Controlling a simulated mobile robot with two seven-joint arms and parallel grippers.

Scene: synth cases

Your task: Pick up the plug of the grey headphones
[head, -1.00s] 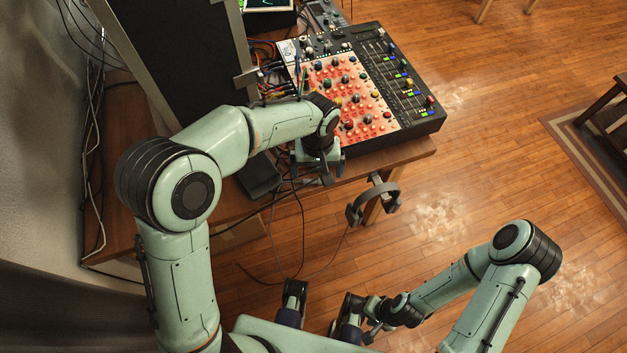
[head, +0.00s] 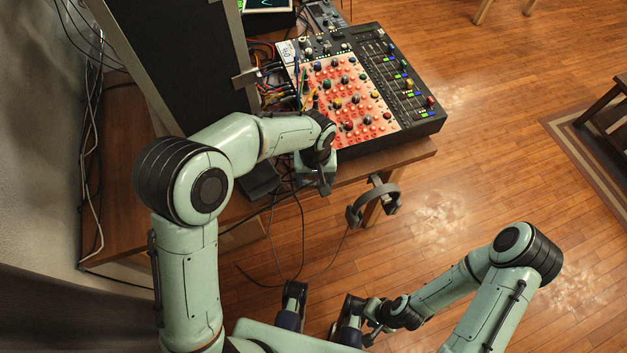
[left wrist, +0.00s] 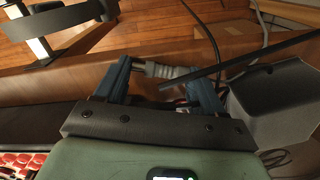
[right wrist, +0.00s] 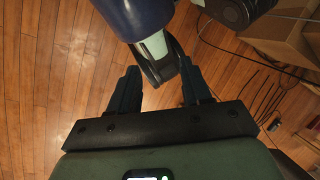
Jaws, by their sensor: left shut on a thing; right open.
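The grey headphones (head: 372,205) hang at the front edge of the wooden table in the head view, and part of them shows at the top left of the left wrist view (left wrist: 62,18). My left gripper (head: 324,186) is by the table edge, left of the headphones. In the left wrist view it is shut on a grey plug (left wrist: 172,71) with a metal end, which lies across between the two fingers. A thin cable runs up from the plug. My right gripper (right wrist: 160,88) is open and empty, low over the floor near my base.
A mixer (head: 355,95) with red panels and many knobs stands on the table (head: 405,150) behind my left gripper. A dark box (left wrist: 275,100) is close beside the left fingers. Loose cables (head: 300,235) hang below the table edge.

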